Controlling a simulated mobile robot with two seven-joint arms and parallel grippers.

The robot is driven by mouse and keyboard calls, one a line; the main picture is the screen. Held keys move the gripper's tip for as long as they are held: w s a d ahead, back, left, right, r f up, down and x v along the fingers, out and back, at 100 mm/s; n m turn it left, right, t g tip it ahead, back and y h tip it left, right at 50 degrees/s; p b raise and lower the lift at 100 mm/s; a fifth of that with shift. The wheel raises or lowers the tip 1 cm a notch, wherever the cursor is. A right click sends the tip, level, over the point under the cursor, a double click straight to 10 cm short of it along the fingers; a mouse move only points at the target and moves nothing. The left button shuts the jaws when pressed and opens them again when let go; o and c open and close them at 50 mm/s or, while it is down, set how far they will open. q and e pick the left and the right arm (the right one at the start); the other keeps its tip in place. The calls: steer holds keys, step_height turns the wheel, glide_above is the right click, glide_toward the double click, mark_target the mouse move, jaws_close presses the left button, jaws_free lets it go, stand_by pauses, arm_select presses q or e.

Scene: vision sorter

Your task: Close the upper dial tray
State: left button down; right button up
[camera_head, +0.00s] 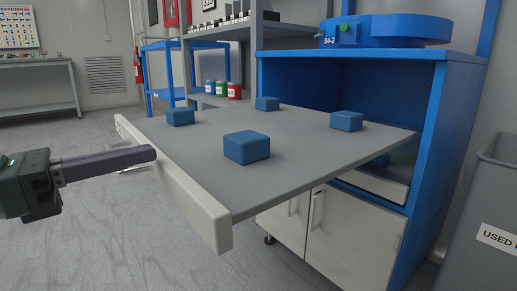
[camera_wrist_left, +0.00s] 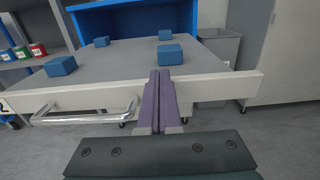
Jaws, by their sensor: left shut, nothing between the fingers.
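The upper dial tray (camera_head: 300,135) is pulled far out of the blue cabinet (camera_head: 440,150), with its pale front panel (camera_head: 195,205) facing left in the head view. Several blue blocks (camera_head: 247,147) lie spread on the tray. My left gripper (camera_head: 154,154) is shut and empty, with its fingertips at the front panel; whether they touch it I cannot tell. The left wrist view shows the purple fingers (camera_wrist_left: 160,85) together in front of the panel (camera_wrist_left: 215,86), right of the silver handle (camera_wrist_left: 85,115). My right gripper is not in view.
A second, lower tray (camera_head: 372,185) sits inside the cabinet, above grey doors (camera_head: 345,225). A grey bin (camera_head: 485,215) stands close to the cabinet's right side. A blue round device (camera_head: 385,28) sits on top. Open floor (camera_head: 100,240) lies left of the tray.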

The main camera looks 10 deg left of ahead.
mark_target(223, 136)
arm_select(q)
steer(key=b+x, duration=0.2)
steer(key=x, duration=0.7)
steer(key=shift+w+d, duration=0.15)
steer(key=shift+w, duration=0.15)
steer(key=shift+w+d, duration=0.1)
